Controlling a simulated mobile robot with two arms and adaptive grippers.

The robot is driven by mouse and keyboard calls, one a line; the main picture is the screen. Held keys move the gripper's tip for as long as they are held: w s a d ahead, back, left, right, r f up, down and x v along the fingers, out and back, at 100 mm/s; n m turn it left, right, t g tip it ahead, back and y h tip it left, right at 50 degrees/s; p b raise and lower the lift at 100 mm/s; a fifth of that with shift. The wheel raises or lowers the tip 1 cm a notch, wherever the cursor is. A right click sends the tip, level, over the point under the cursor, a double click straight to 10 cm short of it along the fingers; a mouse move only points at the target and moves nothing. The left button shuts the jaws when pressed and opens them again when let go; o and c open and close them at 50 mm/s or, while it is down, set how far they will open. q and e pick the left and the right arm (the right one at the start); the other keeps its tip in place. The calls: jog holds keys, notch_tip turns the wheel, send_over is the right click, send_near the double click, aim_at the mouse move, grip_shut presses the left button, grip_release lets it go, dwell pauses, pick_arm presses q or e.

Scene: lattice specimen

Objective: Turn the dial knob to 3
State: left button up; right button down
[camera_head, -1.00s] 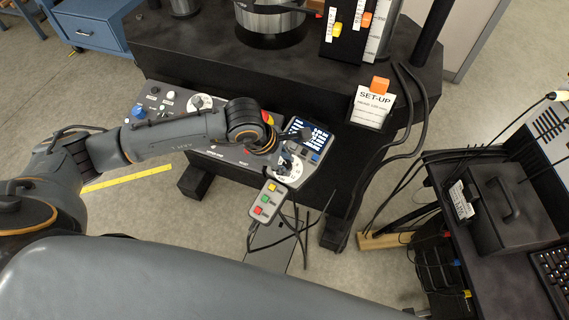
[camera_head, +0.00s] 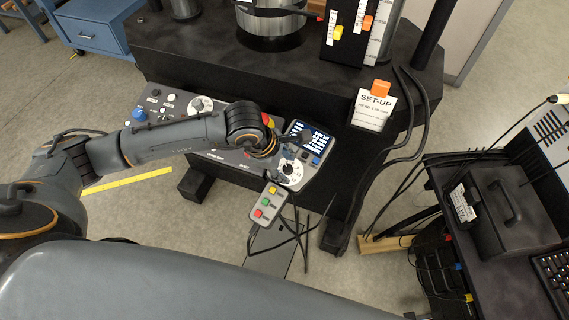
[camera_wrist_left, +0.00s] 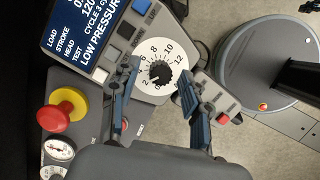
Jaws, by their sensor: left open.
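The dial has a white scale plate (camera_head: 291,174) numbered up to 12 and a black knob in its middle. It sits at the right end of the sloped control panel, below the screen. In the left wrist view the dial knob (camera_wrist_left: 160,73) shows between the two fingers; its exact setting is too small to read surely. My left gripper (camera_wrist_left: 158,68) is open, one finger on each side of the dial, with no finger seen touching the knob. In the head view my left gripper (camera_head: 279,170) is at the dial's left side, partly hidden by its wrist. My right gripper is not in view.
A lit screen (camera_head: 309,136) stands just above the dial, with buttons beside it. A red-and-yellow stop button (camera_wrist_left: 62,110) is left of the gripper. A pendant with coloured buttons (camera_head: 267,203) hangs below the dial, with loose cables around it.

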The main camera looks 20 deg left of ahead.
pick_arm(q)
jog(key=v, duration=1.2)
